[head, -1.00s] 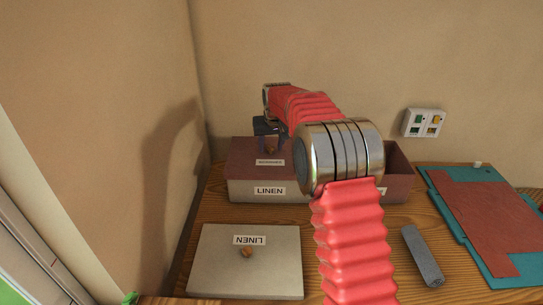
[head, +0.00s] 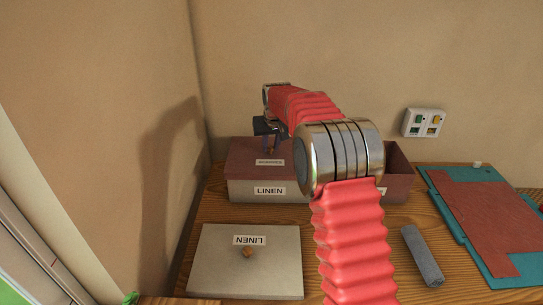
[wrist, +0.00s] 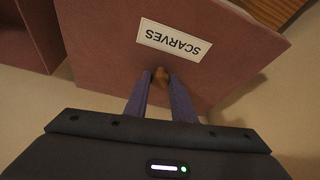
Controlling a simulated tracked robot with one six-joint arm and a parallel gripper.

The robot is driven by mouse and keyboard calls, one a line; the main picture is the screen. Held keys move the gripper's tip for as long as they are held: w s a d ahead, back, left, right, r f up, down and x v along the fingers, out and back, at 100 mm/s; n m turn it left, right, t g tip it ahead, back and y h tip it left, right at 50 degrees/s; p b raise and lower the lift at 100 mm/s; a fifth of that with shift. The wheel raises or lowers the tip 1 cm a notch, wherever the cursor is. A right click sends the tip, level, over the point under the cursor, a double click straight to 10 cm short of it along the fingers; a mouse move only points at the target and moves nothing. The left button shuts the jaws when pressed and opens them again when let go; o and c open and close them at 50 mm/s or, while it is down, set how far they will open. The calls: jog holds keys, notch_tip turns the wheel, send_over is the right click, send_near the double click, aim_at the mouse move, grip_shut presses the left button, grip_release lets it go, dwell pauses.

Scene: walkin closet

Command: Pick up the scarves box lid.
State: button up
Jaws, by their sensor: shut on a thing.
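The scarves box lid (head: 243,156) is a maroon panel with a white SCARVES label. In the head view it lies on top of the box with the LINEN label (head: 240,190). In the wrist view the lid (wrist: 110,65) fills the upper middle, and its small brown knob (wrist: 161,76) sits between the finger ends. My gripper (head: 271,149) is above the lid, pointing down, with its purple fingers shut on the knob; they also show in the wrist view (wrist: 161,88). The fingers partly hide the knob. My red arm hides the lid's right end.
A grey LINEN lid (head: 225,268) with a knob lies at the front left of the wooden table. An open maroon compartment (head: 398,172) is right of my arm. A grey roll (head: 422,256) and a teal mat (head: 498,270) with a maroon sheet lie right.

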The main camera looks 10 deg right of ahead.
aim_at(271, 148)
jog(key=shift+r, duration=0.1)
grip_shut()
notch_tip(271, 148, up, 10)
dwell(0.6)
dwell(0.5)
jog(key=s+f+m+h, duration=0.1)
jog(key=s+m, duration=0.2)
jog(key=s, duration=1.3)
jog(key=shift+d+f, duration=0.15)
jog(key=shift+f, duration=0.1)
jog(key=shift+s, duration=0.2)
